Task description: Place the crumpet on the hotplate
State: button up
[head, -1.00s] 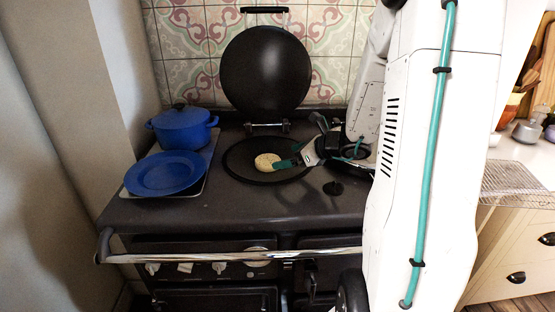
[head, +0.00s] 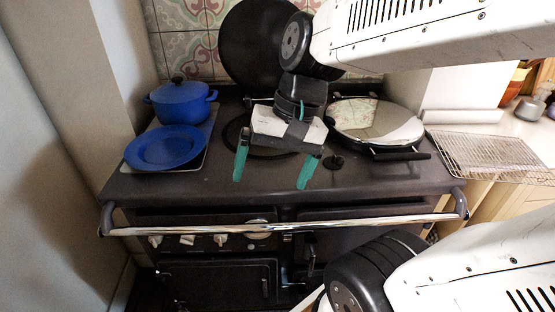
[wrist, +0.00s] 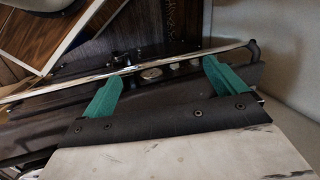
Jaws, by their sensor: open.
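My gripper (head: 272,178) is open, its two green fingers pointing down toward the front of the stove with nothing between them. In the wrist view its fingers (wrist: 163,70) also stand wide apart and empty, with the stove's front rail beyond. The hotplate (head: 234,134) is the dark round plate on the left of the stove top, under the raised black lid. My gripper and wrist cover much of it in the head view. The crumpet does not show in either current view; the part of the hotplate where it lay is hidden behind my gripper.
A raised black lid (head: 248,50) stands behind the hotplate. A closed chrome lid (head: 375,120) covers the right side. A blue pot (head: 182,103) and blue plate (head: 166,149) sit at left. A chrome rail (head: 290,228) runs along the front; a wire rack (head: 485,152) lies at right.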

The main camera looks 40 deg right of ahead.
jog(key=s+n+h, duration=0.1)
jog(key=s+d+r+n+h, duration=0.1)
jog(key=s+n, duration=0.1)
jog(key=s+d+n+h, duration=0.1)
jog(key=n, duration=0.1)
jog(key=shift+s+r, duration=0.2)
jog(key=shift+s, duration=0.2)
